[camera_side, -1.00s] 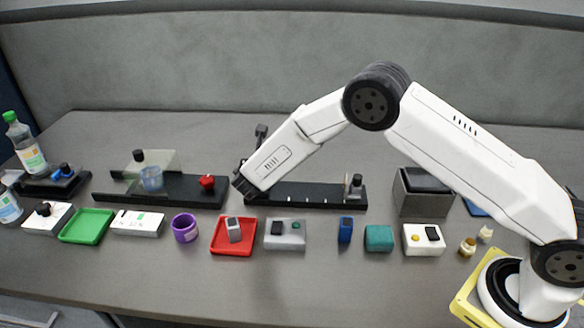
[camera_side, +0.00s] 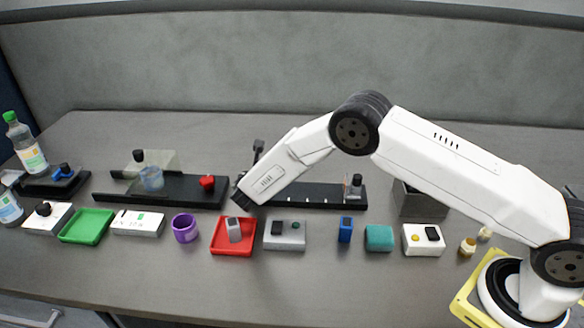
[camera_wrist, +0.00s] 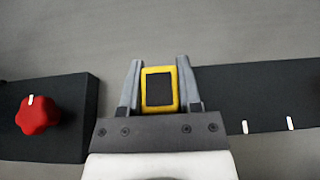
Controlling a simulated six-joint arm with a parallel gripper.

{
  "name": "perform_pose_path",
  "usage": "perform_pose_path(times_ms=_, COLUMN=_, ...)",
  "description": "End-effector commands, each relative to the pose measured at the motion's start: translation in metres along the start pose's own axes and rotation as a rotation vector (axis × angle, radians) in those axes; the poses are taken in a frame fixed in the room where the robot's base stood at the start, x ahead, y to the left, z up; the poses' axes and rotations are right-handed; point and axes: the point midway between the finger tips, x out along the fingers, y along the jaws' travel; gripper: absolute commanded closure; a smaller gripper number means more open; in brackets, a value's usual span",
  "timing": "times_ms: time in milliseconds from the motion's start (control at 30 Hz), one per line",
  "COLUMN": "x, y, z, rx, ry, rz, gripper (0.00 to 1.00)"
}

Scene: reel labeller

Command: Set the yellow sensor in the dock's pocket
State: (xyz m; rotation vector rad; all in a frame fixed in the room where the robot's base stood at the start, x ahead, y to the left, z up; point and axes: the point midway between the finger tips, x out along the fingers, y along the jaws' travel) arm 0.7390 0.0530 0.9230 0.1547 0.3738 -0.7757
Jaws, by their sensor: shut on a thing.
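The yellow sensor (camera_wrist: 174,70), a yellow-rimmed block with a dark face, is between the two grey fingers of my gripper (camera_wrist: 160,82) in the wrist view. My gripper is shut on it. In the side view my gripper (camera_side: 242,192) is at the left end of the long black base (camera_side: 325,196), and the arm hides the sensor. This base also shows in the wrist view (camera_wrist: 255,92), right of the sensor, with small white marks. I cannot tell which part is the dock's pocket, or whether the sensor touches anything below.
A black base with a red knob (camera_wrist: 38,115) lies left of my gripper; the knob also shows in the side view (camera_side: 207,183). A red tray (camera_side: 233,249) and a grey box (camera_side: 290,243) stand in front. A small post (camera_side: 258,146) rises behind.

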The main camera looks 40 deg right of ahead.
Motion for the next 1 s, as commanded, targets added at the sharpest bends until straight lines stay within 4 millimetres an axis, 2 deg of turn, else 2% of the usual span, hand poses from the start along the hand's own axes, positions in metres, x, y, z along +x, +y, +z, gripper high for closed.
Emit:
perform_pose_path(times_ms=367, x=0.001, y=0.0001, z=-0.0027, rx=0.0, ry=-0.001, rz=0.0, gripper=1.0)
perform_pose_path(times_ms=400, x=0.001, y=0.0001, z=-0.0027, rx=0.0, ry=0.0, rz=0.0, gripper=0.47)
perform_pose_path(times_ms=500, x=0.0009, y=0.0001, z=-0.0025, rx=0.0, ry=0.0, rz=0.0, gripper=0.21)
perform_pose_path(times_ms=1000, x=-0.004, y=0.0005, z=0.0003, rx=-0.001, ry=0.0, rz=0.001, gripper=0.21)
